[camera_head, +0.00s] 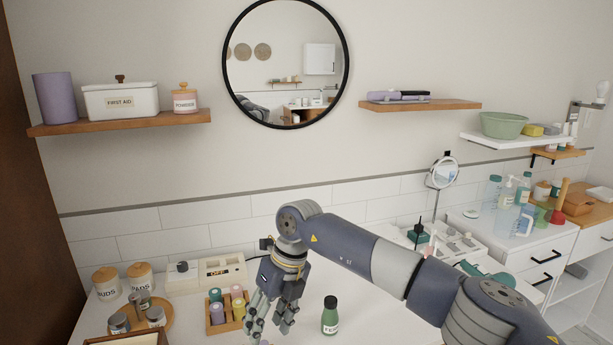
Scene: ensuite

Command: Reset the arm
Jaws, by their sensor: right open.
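My right arm (370,262) comes in from the lower right and reaches across the white counter. Its elbow-like joint is bent near the tiled wall, and the hand hangs downward. My right gripper (268,326) is open, its fingers pointing down at the counter. No held thing shows between the fingers. It is between a wooden rack of small coloured rollers (227,311) on its left and a green bottle (330,316) on its right. The fingertips are near the bottom edge of the picture. My left gripper does not show.
Canisters (140,277) and a round wooden tray with jars stand at the left. A white box marked OFF (219,270) is behind the rack. A round mirror (286,62) and shelves (120,122) are on the wall. A stand mirror (444,173) and bottles are at the right.

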